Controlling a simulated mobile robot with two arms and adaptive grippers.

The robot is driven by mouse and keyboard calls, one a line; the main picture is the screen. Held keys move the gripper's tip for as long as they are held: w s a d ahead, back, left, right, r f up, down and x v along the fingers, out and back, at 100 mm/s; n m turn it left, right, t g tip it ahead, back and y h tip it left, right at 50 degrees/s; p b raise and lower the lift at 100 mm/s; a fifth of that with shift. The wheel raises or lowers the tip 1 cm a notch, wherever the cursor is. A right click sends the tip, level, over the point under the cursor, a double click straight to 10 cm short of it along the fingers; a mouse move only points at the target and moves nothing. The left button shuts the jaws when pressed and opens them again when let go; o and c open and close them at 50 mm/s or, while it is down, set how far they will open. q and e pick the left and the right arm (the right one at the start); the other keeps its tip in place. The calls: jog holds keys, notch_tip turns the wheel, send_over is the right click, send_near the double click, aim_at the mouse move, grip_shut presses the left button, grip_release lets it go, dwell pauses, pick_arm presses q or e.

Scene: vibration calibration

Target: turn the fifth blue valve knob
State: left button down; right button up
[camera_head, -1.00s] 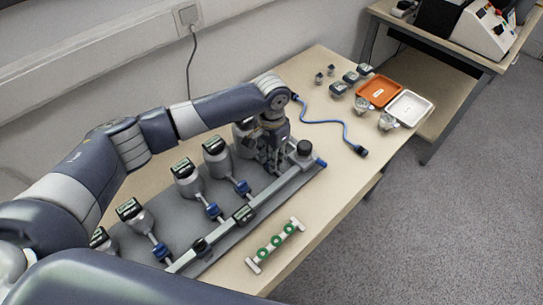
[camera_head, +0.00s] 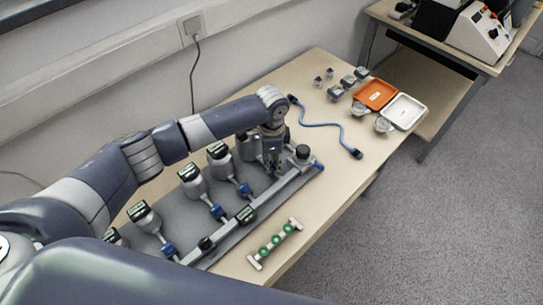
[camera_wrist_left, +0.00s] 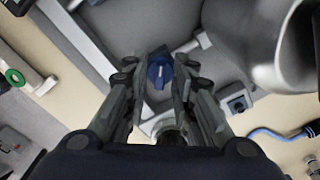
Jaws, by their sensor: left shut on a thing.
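The blue valve knob (camera_wrist_left: 160,73) shows between the fingertips in the left wrist view, in front of a grey metal surface. My left gripper (camera_wrist_left: 158,85) is shut on this knob, with one finger on each side. In the head view, my left gripper (camera_head: 272,170) points down at the far end of the row of gauges, and hides its knob there. Other blue knobs show nearer along the row: one (camera_head: 168,250), a second (camera_head: 217,211) and a third (camera_head: 245,190). My right gripper is not in view.
Grey gauges with dark displays (camera_head: 190,174) stand along a grey plate, beside a metal rail (camera_head: 228,223) with a black knob (camera_head: 303,152). A green-ringed bar (camera_head: 276,240), a blue cable (camera_head: 322,125), an orange tray (camera_head: 375,94) and a white tray (camera_head: 405,110) lie on the table.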

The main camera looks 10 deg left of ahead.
pick_arm(q)
jog(key=m+p, duration=0.1)
jog(key=m, duration=0.3)
jog(key=shift+m, duration=0.4)
jog(key=m, duration=0.3)
jog(key=shift+p, duration=0.35)
jog(key=shift+m, duration=1.3)
jog(key=c, duration=1.3)
grip_release()
